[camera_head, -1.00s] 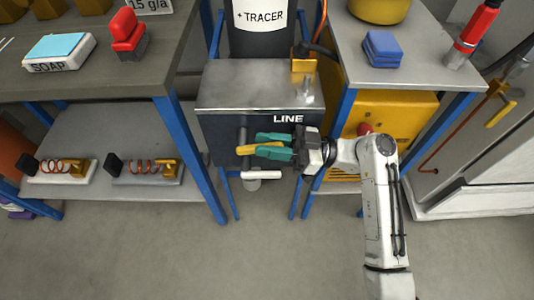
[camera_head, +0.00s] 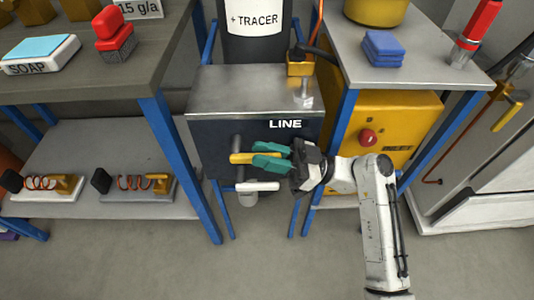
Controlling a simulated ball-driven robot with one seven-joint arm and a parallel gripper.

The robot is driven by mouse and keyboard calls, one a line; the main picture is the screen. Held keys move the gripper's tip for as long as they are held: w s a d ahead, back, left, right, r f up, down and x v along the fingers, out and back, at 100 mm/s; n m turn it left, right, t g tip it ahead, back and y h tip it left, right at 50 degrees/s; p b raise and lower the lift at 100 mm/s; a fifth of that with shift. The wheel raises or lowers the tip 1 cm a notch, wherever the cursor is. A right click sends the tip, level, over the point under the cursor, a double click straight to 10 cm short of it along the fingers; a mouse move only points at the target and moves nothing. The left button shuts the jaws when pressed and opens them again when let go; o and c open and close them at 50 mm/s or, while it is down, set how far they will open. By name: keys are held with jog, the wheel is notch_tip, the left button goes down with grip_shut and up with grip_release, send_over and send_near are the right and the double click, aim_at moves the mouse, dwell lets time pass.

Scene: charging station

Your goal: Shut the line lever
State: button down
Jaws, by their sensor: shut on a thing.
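The line lever (camera_head: 240,158) is a yellow handle on a grey stub on the front of a dark box with a metal top, below the white word LINE (camera_head: 285,124). It lies about level, pointing right. My gripper (camera_head: 258,156) comes from the right, and its teal fingers are shut on the lever's right part, one above and one below. The fingers hide part of the handle.
A white tap-like handle (camera_head: 257,187) sticks out just below the lever. A blue table leg (camera_head: 332,150) and a yellow box with a red button (camera_head: 368,138) stand at right. A bench with a lower shelf (camera_head: 70,160) stands at left.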

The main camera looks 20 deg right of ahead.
jog(key=c, duration=1.1)
grip_release()
jog(key=v, duration=0.7)
jog(key=shift+d+f, duration=0.2)
